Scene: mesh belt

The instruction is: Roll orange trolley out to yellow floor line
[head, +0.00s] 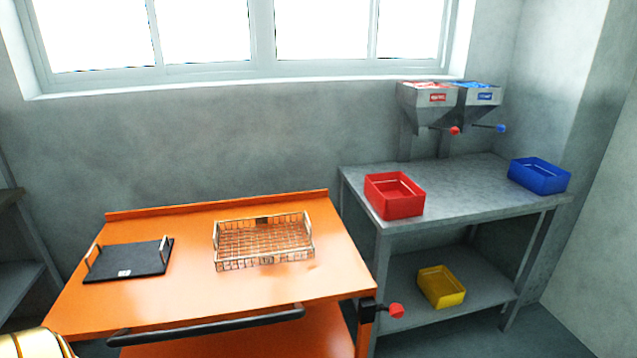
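The orange trolley (190,288) stands in the lower left and middle of the head view, with a flat top and a raised back lip. A black push handle (205,325) runs along its near edge. A red knob (396,310) sticks out at its near right corner. On its top are a wire basket (264,258) and a black tray (126,260) with two upright handles. Part of a lower orange shelf shows beneath. Its wheels are hidden. I see no yellow floor line. Neither of my grippers is in view.
A grey steel table (455,190) stands close to the trolley's right side, holding a red bin (394,195) and a blue bin (539,175), with a yellow bin (441,286) on its lower shelf. Two hoppers (450,105) hang behind it. Grey shelving (18,280) is at far left.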

